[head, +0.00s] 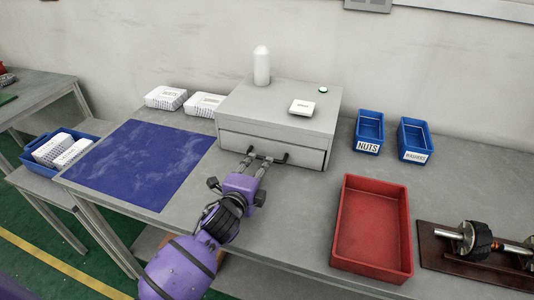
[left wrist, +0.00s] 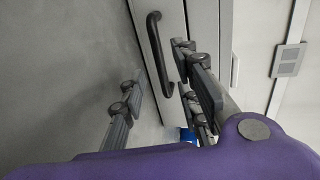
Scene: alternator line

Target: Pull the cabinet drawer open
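The grey cabinet (head: 290,98) stands on the workbench against the wall. Its drawer (head: 300,154) looks closed, with the front in line with the cabinet. The dark bar handle (head: 283,158) is on the drawer front; it also shows in the left wrist view (left wrist: 155,45). My left gripper (head: 258,161) is at the handle, with its fingers spread apart. In the left wrist view, the handle appears between the two fingers of the gripper (left wrist: 163,88), and I see no clear contact. My right gripper is not in view.
A white bottle (head: 261,66) and a small white box (head: 302,107) stand on the cabinet. A blue mat (head: 140,160) lies to the left. A red tray (head: 372,228) and blue bins (head: 369,132) are to the right. The bench before the drawer is clear except for my arm.

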